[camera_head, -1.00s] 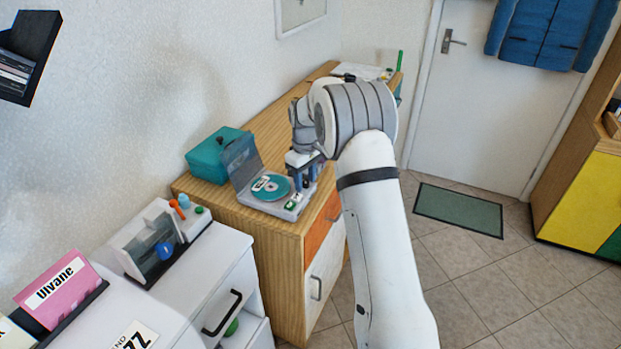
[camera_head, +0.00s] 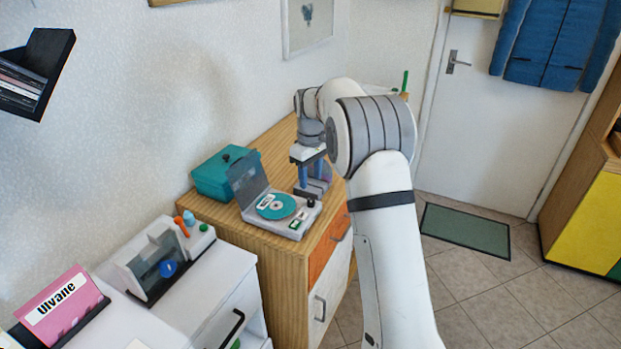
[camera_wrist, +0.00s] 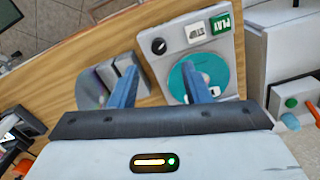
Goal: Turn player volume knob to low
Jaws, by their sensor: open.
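The player (camera_head: 294,232) is a light grey box with its dark lid raised and a teal disc (camera_head: 275,206) inside, on the wooden cabinet in the head view. In the wrist view, the black round volume knob (camera_wrist: 158,46) with a pale mark sits on the player (camera_wrist: 224,47), beside the STOP (camera_wrist: 195,33) and PLAY (camera_wrist: 222,22) buttons. My gripper (camera_head: 313,177) is open and empty, with blue fingers, beyond the player's right side. In the wrist view my gripper (camera_wrist: 160,72) has the knob between and past its fingertips.
A grey slotted holder (camera_wrist: 95,88) stands close beside the player, by one finger. A teal box (camera_head: 222,175) is behind the player on the cabinet top (camera_head: 275,148). A white unit with another device (camera_head: 150,265) stands at left.

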